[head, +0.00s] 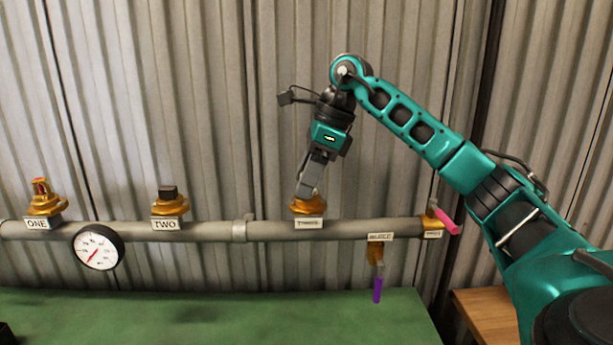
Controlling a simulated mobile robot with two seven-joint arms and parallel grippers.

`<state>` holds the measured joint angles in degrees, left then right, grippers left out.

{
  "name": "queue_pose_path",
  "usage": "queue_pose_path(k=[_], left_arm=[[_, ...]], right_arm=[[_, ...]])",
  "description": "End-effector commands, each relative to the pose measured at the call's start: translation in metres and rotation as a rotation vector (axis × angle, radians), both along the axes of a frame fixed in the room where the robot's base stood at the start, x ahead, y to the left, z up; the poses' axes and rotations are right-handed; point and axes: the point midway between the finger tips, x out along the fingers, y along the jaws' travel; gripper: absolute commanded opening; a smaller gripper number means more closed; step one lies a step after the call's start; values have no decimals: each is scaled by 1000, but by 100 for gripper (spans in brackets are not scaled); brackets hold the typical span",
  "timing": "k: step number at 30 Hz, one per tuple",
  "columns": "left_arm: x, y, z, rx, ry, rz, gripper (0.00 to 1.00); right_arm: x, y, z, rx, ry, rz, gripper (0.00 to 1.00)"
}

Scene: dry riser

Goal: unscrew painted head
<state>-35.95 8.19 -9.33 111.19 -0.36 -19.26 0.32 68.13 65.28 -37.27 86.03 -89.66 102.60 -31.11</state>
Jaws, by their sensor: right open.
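A grey pipe (275,230) runs across the corrugated wall with brass fittings on top at labelled spots. At ONE, a brass head (41,200) with a red part stands upright. At TWO, a dark square-topped piece (167,193) sits in a brass fitting. At THREE, my right gripper (305,190) points down at a brass fitting (307,207), its jaws open around or just above the top. The fingers hide most of whatever stands there, so I cannot tell whether they touch it or whether it is painted. My left gripper is not in view.
A round gauge (98,248) hangs below the pipe at left. A purple-handled valve (377,287) hangs at right, and a pink lever (446,221) sits at the pipe's right end. A green surface (210,315) lies below, mostly clear, with a wooden top (487,312) at right.

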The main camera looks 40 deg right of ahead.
Motion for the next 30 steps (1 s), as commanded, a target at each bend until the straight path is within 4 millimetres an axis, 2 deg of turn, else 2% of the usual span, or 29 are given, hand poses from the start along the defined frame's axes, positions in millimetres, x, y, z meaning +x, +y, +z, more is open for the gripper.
queue_pose_path(k=[4,11,21,30], left_arm=[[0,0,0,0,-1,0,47],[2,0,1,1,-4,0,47],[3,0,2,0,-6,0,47],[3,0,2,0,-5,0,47]], right_arm=[[0,0,0,-2,0,-146,57],[0,0,0,-1,0,-252,57],[1,0,0,-1,-2,-628,57],[1,0,0,-1,-1,-791,57]])
